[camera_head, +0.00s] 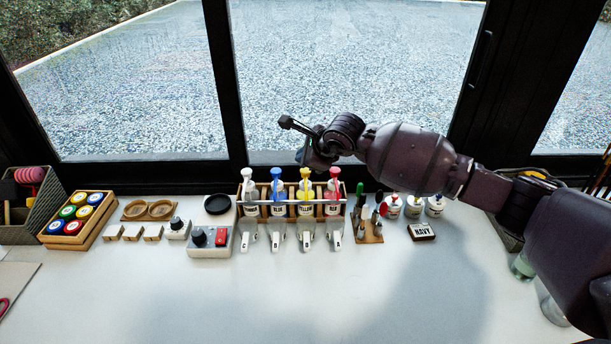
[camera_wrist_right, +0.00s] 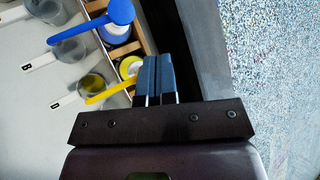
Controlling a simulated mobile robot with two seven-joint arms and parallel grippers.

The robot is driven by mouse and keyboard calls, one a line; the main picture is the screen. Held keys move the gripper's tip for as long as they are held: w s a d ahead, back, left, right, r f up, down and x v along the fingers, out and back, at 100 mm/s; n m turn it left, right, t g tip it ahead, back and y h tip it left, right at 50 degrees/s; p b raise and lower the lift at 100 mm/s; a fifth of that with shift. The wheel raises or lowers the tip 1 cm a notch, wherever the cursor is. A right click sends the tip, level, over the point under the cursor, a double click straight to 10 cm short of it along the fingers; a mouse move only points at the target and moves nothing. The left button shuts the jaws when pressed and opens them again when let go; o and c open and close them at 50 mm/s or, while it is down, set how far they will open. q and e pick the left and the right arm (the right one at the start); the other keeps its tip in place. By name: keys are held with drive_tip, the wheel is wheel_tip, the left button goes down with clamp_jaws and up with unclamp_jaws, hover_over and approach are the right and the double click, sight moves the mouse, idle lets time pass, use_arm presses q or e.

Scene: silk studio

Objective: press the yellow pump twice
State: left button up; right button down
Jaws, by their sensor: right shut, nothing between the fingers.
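The yellow pump (camera_head: 304,185) stands upright on a white bottle, third from the left in a wooden rack, between a blue pump (camera_head: 277,187) and a red pump (camera_head: 334,185). My right gripper (camera_head: 308,157) is above and behind the yellow pump in the head view, with its fingers shut and empty. In the right wrist view the shut fingers (camera_wrist_right: 158,62) lie beside the yellow pump (camera_wrist_right: 112,92), whose spout shows to their left. The fingers and mount partly hide the pump there, and I cannot tell whether they touch it. My left gripper is not in view.
The wooden rack (camera_head: 265,197) has a metal bar across it. Labelled scoop-like cups (camera_head: 306,236) stand in front of the bottles. A control box (camera_head: 209,240) is to the left, and a NAVY block (camera_head: 422,231) to the right.

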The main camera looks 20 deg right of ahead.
sight(304, 171)
drive_tip(key=shift+r, duration=0.2)
drive_tip(key=shift+r+p, duration=0.55)
drive_tip(key=shift+r, duration=0.8)
wheel_tip(304, 171, up, 3)
drive_tip(key=shift+f+p, duration=0.1)
drive_tip(key=shift+p, duration=0.25)
idle(0.6)
idle(0.7)
